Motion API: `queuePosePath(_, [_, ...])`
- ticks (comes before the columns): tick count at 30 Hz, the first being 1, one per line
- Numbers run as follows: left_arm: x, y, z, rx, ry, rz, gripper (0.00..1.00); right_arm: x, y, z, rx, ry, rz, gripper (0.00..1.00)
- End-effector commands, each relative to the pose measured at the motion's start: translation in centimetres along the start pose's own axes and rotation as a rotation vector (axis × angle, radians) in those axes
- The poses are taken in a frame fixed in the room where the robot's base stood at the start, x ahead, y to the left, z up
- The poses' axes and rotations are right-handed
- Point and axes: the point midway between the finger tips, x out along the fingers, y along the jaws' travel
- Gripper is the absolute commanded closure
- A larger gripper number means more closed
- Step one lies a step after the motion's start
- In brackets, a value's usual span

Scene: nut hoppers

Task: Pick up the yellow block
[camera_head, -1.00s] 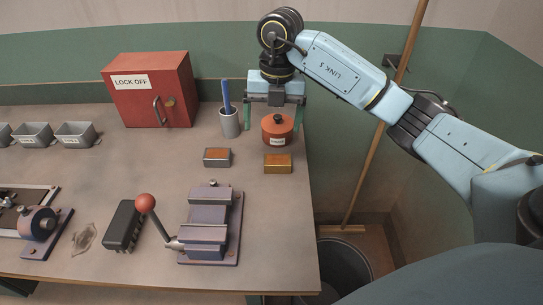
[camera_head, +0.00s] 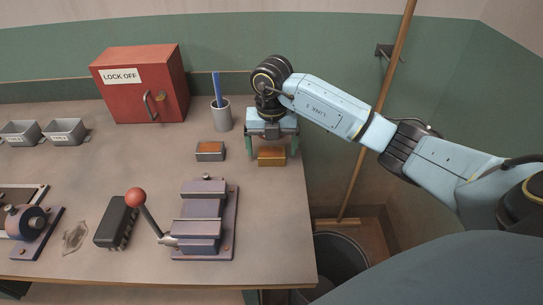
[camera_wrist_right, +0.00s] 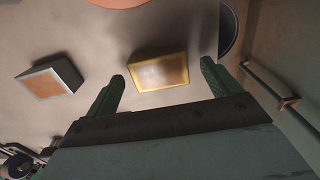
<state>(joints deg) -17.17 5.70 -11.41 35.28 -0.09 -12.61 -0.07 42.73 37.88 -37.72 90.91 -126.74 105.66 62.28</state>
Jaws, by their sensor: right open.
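The yellow block (camera_head: 272,158) lies on the table near its right edge. It has a brownish-orange top face with a yellow rim, seen in the wrist view (camera_wrist_right: 160,72). My right gripper (camera_head: 272,148) is open and empty just above and behind the block in the head view. In the wrist view its two green fingers (camera_wrist_right: 162,76) stand apart, with the block showing between and slightly beyond their tips. I cannot tell the exact height gap. My left gripper is not in view.
A grey-rimmed orange-topped block (camera_head: 210,151) lies to the left. A cup with a blue pen (camera_head: 221,117), a red lock-off box (camera_head: 140,85) and a vise (camera_head: 204,222) stand nearby. An orange round thing (camera_wrist_right: 118,3) shows at the wrist view's top. The table's right edge is close.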

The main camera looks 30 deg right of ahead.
Motion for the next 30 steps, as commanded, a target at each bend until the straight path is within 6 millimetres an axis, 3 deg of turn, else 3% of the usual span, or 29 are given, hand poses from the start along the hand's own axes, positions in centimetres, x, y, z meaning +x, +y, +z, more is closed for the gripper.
queuePosePath(3, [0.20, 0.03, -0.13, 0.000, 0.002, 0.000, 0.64, 1.52, 0.01, -0.05, 0.001, 0.001, 0.000, 0.11])
queuePosePath(10, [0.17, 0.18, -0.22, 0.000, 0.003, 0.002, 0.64, 1.63, 0.03, -0.02, 0.000, 0.000, 0.001, 0.11])
queuePosePath(25, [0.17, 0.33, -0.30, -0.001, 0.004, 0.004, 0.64, 1.60, 0.01, -0.02, 0.000, 0.000, 0.000, 0.76])
queuePosePath(30, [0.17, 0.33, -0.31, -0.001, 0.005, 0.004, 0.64, 1.48, 0.04, 0.04, 0.000, -0.002, 0.002, 0.78])
